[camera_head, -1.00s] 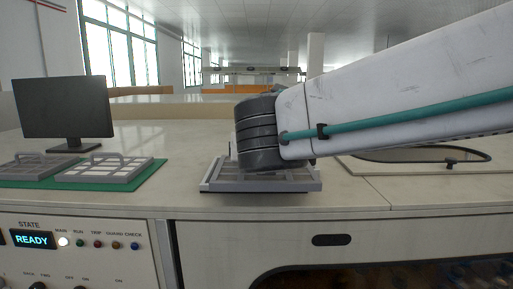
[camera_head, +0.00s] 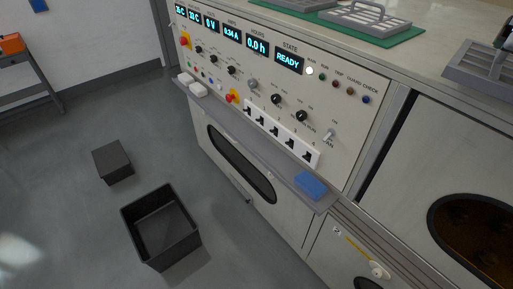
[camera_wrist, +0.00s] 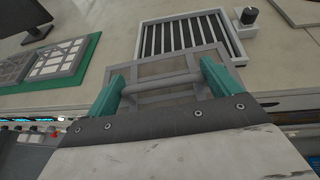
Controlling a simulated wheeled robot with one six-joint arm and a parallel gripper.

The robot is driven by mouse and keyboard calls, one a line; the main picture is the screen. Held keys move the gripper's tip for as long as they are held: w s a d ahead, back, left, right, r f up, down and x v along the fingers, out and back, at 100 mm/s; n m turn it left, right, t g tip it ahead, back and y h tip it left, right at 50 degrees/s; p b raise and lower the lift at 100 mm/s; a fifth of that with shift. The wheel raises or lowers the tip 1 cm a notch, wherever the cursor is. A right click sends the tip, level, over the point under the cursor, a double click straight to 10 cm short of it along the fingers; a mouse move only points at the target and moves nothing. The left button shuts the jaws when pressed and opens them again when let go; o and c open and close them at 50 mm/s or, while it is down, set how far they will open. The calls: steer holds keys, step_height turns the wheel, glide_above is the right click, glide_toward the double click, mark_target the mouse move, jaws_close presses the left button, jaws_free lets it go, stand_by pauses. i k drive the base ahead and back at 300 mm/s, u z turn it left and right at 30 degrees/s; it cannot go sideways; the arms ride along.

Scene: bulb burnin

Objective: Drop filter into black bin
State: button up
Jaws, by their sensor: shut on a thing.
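The filter, a grey frame with a bar handle (camera_wrist: 158,88), is in my gripper (camera_wrist: 165,78) in the wrist view. The teal fingers are shut on the handle. A grey frame at the right edge of the head view, on or just over the counter, appears to be this filter (camera_head: 474,76); most of my arm is outside that view. I cannot tell whether the filter touches the counter. The open black bin (camera_head: 137,238) stands empty on the floor at lower left in the head view, far from my gripper.
A smaller dark box (camera_head: 112,162) stands behind the bin. The control panel cabinet (camera_head: 235,95) lies between bin and filter, with a ledge holding a blue block (camera_head: 310,184). Other filters (camera_head: 368,20) lie on a green mat. A slatted grey frame (camera_wrist: 238,53) lies beyond my gripper.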

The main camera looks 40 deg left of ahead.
mark_target(168, 230)
steer(key=u, duration=2.6)
